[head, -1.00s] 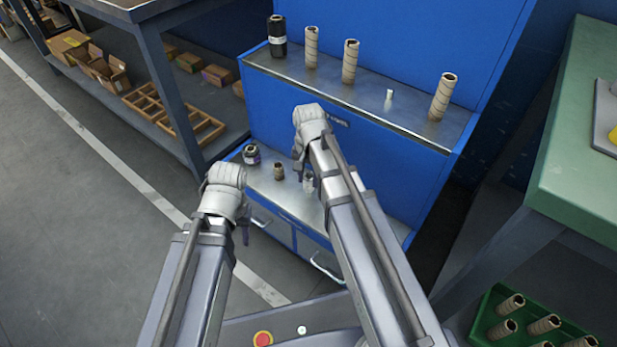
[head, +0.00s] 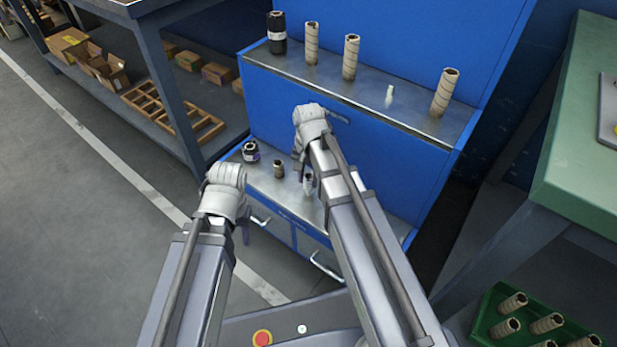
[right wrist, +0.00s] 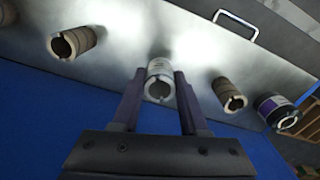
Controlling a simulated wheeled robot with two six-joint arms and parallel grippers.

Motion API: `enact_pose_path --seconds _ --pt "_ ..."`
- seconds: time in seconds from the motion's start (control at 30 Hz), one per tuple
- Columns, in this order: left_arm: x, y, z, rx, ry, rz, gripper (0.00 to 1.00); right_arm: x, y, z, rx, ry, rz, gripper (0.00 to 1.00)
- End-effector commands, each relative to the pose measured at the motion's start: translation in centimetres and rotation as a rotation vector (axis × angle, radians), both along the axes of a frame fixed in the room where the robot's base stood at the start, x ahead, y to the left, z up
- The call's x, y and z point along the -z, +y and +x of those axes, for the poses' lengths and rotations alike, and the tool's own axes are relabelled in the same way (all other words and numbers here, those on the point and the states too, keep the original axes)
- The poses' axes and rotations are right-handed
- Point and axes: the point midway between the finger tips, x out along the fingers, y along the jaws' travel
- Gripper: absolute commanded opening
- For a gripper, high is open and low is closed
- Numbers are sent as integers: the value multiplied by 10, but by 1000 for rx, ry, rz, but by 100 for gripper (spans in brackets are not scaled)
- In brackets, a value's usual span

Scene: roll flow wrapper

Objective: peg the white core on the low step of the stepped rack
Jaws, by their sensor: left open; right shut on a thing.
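The white core (right wrist: 160,72) is between the fingertips of my right gripper (right wrist: 159,88) in the right wrist view, with its open end facing the camera. The gripper is shut on it, over the low step (head: 262,186) of the blue stepped rack. In the head view the white core (head: 308,184) shows partly beside my right arm, and my right gripper (head: 298,168) is partly hidden by its own wrist. I cannot tell whether the core is around a peg. My left gripper (head: 244,231) is open and empty, in front of the rack's left side.
On the low step stand a black roll (head: 250,152) and a brown core (head: 278,169); another brown core (right wrist: 73,42) shows in the right wrist view. The high step (head: 420,121) holds several items, including a bare white peg (head: 389,96). A green bin (head: 483,322) of cores is lower right.

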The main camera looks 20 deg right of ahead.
Motion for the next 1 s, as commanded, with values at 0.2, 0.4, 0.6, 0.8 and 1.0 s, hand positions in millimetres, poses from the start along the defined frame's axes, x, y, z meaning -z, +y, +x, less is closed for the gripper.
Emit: enact_pose_path --seconds 0.2,0.4,0.6,0.8,1.0 --pt "3 0 0 0 0 0 46 3 0 0 0 0 0 0" --pt "9 0 0 0 0 0 46 9 0 0 0 0 0 0" --pt "14 0 0 0 0 0 46 14 0 0 0 0 0 0" --pt "20 0 0 0 0 0 46 20 0 0 0 0 0 0" --pt "21 0 0 0 0 0 46 21 0 0 0 0 0 0"
